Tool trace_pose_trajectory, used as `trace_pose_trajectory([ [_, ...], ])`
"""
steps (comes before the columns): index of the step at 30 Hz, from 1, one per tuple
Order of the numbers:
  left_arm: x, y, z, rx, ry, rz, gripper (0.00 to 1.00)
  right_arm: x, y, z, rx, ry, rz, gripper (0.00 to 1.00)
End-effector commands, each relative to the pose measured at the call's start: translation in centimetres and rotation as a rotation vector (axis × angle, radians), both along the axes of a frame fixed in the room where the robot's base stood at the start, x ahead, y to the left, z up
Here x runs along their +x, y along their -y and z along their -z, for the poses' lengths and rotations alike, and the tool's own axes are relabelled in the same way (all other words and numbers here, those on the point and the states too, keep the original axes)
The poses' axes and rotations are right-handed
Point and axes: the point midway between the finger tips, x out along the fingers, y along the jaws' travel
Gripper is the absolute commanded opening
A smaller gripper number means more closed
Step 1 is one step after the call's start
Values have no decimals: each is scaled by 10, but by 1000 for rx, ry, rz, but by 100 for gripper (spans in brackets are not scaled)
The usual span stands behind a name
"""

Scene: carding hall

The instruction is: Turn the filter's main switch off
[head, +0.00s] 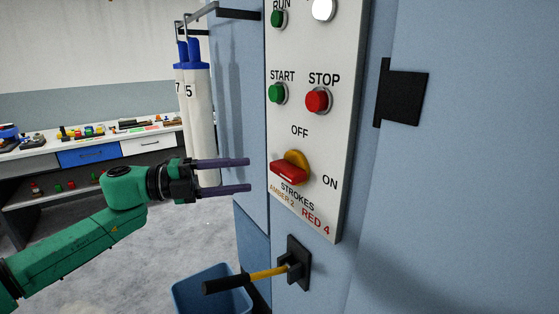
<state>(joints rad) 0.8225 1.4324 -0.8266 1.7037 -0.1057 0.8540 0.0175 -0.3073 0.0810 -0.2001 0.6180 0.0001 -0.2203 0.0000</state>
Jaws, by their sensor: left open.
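The main switch (289,170) is a red bar handle on a round yellow base, low on the white panel (345,120). OFF is printed above it and ON to its right. The red handle lies roughly level, in line with the ON side. My left gripper (249,174) is open and empty, its two dark purple fingers one above the other. The fingertips point right at the switch, just left of the handle, with a small gap in the picture. How far they are from it in depth is hard to tell. My right gripper is not in view.
Above the switch are a green START button (278,93) and a red STOP button (318,101). Below, a yellow lever (268,273) with a black grip sticks out over a blue bin (200,290). White tubes (197,115) hang behind my gripper. A workbench (90,152) stands far left.

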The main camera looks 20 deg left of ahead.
Motion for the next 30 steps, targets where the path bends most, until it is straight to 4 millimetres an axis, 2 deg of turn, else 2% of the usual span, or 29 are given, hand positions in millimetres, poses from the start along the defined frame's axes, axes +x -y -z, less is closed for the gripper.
trace_pose_trajectory([
  [1, 6, 13, -10, -5, 1, 5, 57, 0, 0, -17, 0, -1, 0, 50],
  [6, 26, 52, -8, -4, 1, 3, 57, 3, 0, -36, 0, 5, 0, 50],
  [9, 35, 65, -5, -3, 1, -1, 57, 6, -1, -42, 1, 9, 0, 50],
  [13, 39, 74, -2, -1, 0, -2, 57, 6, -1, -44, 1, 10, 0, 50],
  [19, 40, 74, 0, -1, 0, -3, 57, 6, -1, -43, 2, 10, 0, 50],
  [20, 40, 74, 0, -1, 0, -3, 54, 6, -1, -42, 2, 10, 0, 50],
  [24, 40, 74, 0, -1, 0, -3, 0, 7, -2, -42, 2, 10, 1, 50],
  [30, 40, 73, 1, -2, -2, -3, 0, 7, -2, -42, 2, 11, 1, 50],
])
